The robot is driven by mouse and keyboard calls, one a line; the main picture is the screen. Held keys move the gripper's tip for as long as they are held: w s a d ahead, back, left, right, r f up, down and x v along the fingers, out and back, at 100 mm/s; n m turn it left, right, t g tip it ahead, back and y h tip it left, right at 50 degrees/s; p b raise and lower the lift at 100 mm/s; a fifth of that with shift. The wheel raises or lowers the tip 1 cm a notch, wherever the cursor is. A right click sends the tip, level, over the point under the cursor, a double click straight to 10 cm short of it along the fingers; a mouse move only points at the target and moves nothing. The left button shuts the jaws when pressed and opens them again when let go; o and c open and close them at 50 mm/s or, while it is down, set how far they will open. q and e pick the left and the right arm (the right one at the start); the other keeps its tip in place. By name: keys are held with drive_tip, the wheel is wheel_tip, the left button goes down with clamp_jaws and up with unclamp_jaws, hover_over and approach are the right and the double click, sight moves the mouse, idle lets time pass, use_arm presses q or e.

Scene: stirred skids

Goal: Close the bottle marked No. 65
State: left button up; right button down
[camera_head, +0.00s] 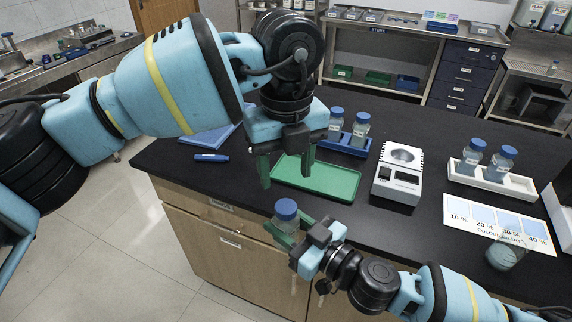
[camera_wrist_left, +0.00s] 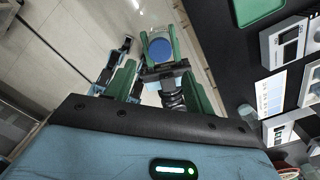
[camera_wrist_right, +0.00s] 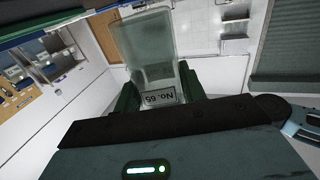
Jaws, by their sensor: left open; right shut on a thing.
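In the head view the bottle (camera_head: 285,224) is upright in front of the counter's front edge, with a blue cap (camera_head: 287,208) on top. I cannot tell whether the cap is tight. My right gripper (camera_head: 290,236) is shut on the bottle's body. My left gripper (camera_head: 286,172) is open and empty, pointing down above the cap. In the left wrist view the cap (camera_wrist_left: 160,49) shows between and beyond the open fingers, apart from them.
A green tray (camera_head: 342,194), a blue rack (camera_head: 345,146) with two capped bottles, a grey device (camera_head: 399,172), and a white rack (camera_head: 492,184) with two capped bottles stand on the black counter. A colour chart (camera_head: 470,210) and a glass beaker (camera_head: 505,252) are at right. A blue pen (camera_head: 211,158) lies left.

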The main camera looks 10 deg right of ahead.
sight(286, 206)
use_arm(q)
drive_tip(key=shift+f, duration=0.1)
drive_tip(key=shift+f, duration=3.95)
drive_tip(key=c, duration=1)
drive_tip(key=m, duration=1.2)
drive_tip(key=shift+m, duration=0.4)
drive_tip(key=m, duration=1.2)
drive_tip(key=shift+m, duration=0.4)
drive_tip(key=o, duration=1.2)
drive_tip(key=shift+c, duration=0.2)
